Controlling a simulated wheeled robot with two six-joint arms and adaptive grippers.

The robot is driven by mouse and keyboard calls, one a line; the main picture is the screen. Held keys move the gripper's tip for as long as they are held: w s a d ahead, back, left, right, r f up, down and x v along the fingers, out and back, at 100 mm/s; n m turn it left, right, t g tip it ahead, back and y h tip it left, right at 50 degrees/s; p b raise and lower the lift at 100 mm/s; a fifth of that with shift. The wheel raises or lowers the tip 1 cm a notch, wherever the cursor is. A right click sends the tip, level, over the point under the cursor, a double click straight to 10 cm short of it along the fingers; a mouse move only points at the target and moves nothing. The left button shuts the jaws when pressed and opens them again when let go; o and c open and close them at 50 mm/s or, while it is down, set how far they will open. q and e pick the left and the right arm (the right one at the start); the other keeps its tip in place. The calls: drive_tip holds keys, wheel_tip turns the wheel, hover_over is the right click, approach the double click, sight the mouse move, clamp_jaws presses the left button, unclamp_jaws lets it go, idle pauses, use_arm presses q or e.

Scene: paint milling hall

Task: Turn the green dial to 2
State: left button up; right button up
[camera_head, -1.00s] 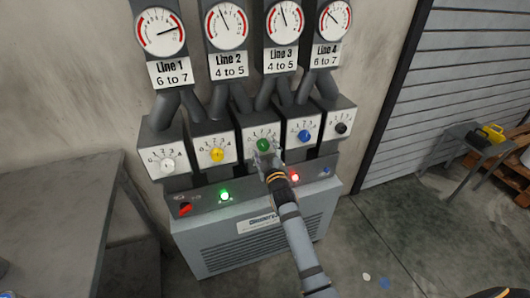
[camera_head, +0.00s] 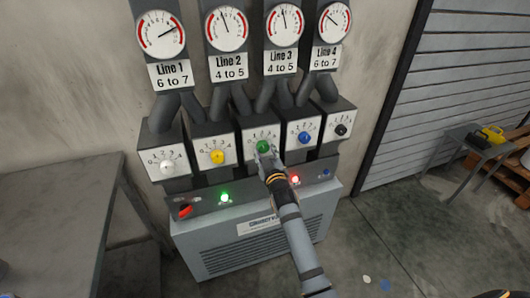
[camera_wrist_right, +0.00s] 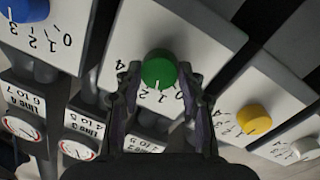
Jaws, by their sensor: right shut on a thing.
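The green dial (camera_head: 263,146) is the middle one of a row of dials on the grey machine, on a white scale plate (camera_head: 250,139). My right gripper (camera_head: 266,157) reaches it from below and in front. In the right wrist view, which is upside down, the fingers stand on either side of the green dial (camera_wrist_right: 158,70), and the gripper is shut on it. The numbers 1 and 4 show beside the dial; the fingers hide part of the scale. My left gripper is not in view.
White (camera_head: 168,166), yellow (camera_head: 217,157), blue (camera_head: 304,138) and black (camera_head: 341,130) dials flank it closely. Below are a green lamp (camera_head: 225,197), a red lamp (camera_head: 295,180) and a red switch (camera_head: 185,211).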

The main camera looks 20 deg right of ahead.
drive_tip(key=shift+m, duration=1.6)
drive_tip(key=o, duration=1.2)
drive_tip(key=shift+c, duration=0.2)
drive_tip(key=shift+s, duration=0.15)
drive_tip(key=s, duration=0.7)
drive_tip(key=shift+a+r, duration=0.15)
drive_tip(key=shift+r, duration=0.05)
